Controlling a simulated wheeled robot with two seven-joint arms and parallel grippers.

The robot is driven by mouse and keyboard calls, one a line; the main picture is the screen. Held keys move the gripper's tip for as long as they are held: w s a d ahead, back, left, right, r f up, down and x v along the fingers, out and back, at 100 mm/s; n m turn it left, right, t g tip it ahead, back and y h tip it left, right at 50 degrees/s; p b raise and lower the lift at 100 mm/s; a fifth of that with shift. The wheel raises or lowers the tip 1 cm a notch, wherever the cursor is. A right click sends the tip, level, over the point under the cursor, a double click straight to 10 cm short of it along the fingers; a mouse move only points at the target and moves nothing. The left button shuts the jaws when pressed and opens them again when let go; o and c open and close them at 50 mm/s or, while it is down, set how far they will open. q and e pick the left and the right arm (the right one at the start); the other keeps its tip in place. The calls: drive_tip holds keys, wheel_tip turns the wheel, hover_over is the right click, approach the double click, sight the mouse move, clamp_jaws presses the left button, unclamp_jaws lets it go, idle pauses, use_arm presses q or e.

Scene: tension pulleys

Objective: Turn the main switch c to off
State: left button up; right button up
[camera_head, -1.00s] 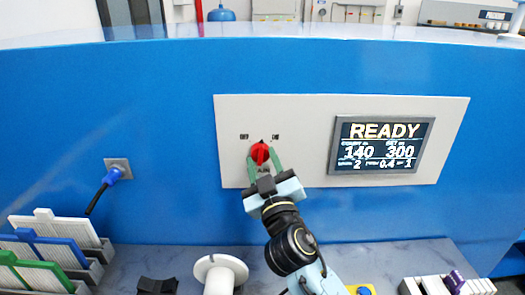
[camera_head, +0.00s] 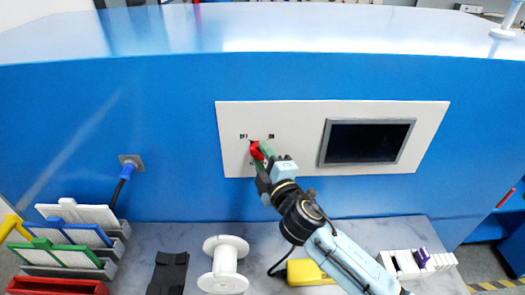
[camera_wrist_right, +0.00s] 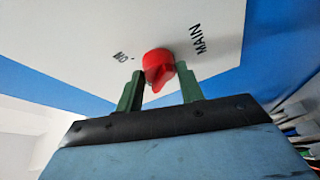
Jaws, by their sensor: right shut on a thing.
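The main switch is a red rotary knob (camera_head: 255,150) on the white panel (camera_head: 290,110) of the blue machine. Small labels stand above it on both sides. My right gripper (camera_head: 261,153) is at the knob, with its green fingers shut on it. In the right wrist view the red knob (camera_wrist_right: 158,68) sits between the two green fingertips (camera_wrist_right: 160,84), with "MAIN" and "ON" lettering near it. The display (camera_head: 367,142) right of the knob is dark. My left gripper does not show.
A blue plug (camera_head: 127,170) with a black cable sits in a wall socket at left. On the grey bench are racked coloured panels (camera_head: 66,257), a black block (camera_head: 168,272), a white spool (camera_head: 225,264), a yellow device (camera_head: 310,272) and a white block row (camera_head: 418,263).

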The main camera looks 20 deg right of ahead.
drive_tip(key=shift+n, duration=0.5)
drive_tip(key=o, duration=1)
drive_tip(key=shift+s, duration=0.15)
drive_tip(key=shift+s+d+b, duration=0.25)
drive_tip(key=shift+s+b, duration=0.15)
drive_tip(key=shift+s, duration=1.8)
drive_tip(key=shift+s+d+b, duration=0.2)
drive_tip(key=shift+s+b, duration=0.2)
drive_tip(key=shift+s, duration=1.75)
drive_tip(key=shift+s+d+b, duration=0.25)
drive_tip(key=shift+s+b, duration=0.15)
drive_tip(key=shift+s, duration=1.8)
